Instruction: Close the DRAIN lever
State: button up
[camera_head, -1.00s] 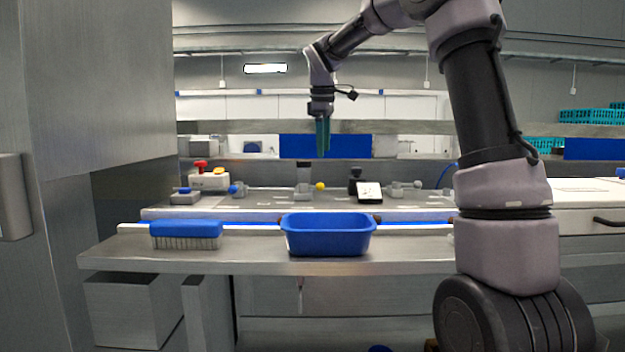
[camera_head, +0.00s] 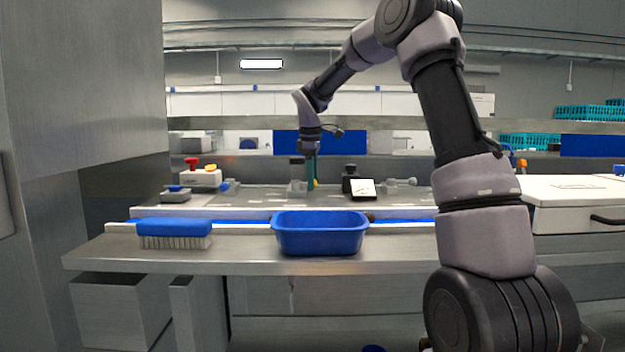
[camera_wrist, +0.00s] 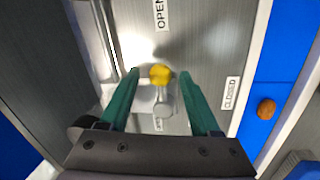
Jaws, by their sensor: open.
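The lever with a yellow knob (camera_wrist: 160,74) shows in the wrist view, between my open fingers. Its grey pivot (camera_wrist: 163,106) is below the knob, so the lever points up the picture, roughly toward the "OPEN" label (camera_wrist: 160,14). The "CLOSED" label (camera_wrist: 230,93) lies to the right. A third label near the pivot is partly hidden and I cannot read it. My gripper (camera_wrist: 163,74) is open around the knob, with a gap on each side. In the head view my gripper (camera_head: 311,176) is low over the panel, with the yellow knob (camera_head: 316,184) partly behind it.
A lever with a blue knob (camera_head: 228,186) is at left and a grey lever (camera_head: 402,182) at right. A black device with a white card (camera_head: 362,188) stands close right. A blue tub (camera_head: 320,238) and brush (camera_head: 174,229) are in front. A brown date (camera_wrist: 266,108) lies on the blue strip.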

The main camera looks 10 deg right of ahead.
grip_shut()
jog(key=shift+s, duration=0.1)
dwell(0.3)
jog(key=m, duration=0.1)
jog(key=s+m, duration=0.1)
jog(key=m, duration=0.1)
jog(key=a+m, duration=0.1)
jog(key=shift+s+m+h, duration=0.35)
jog(key=shift+m+h, duration=0.05)
jog(key=m, duration=0.1)
jog(key=a+m, duration=0.1)
jog(key=m, duration=0.1)
jog(key=s+m+g, duration=0.1)
jog(key=shift+s+a+m, duration=0.1)
jog(key=shift+a+m, duration=0.2)
jog(key=m, duration=0.1)
jog(key=a+m, duration=0.1)
jog(key=m, duration=0.1)
jog(key=m+g, duration=0.1)
jog(key=shift+s+a+h, duration=0.25)
jog(key=shift+a+h, duration=0.05)
jog(key=shift+a, duration=0.1)
jog(key=shift+w+a+m+g, duration=0.15)
jog(key=shift+a+m, duration=0.3)
jog(key=shift+m, duration=0.65)
jog(key=shift+s+a+m+g, duration=0.1)
jog(key=shift+a+m+g, duration=0.25)
jog(key=shift+m, duration=0.75)
jog(key=shift+a, duration=0.1)
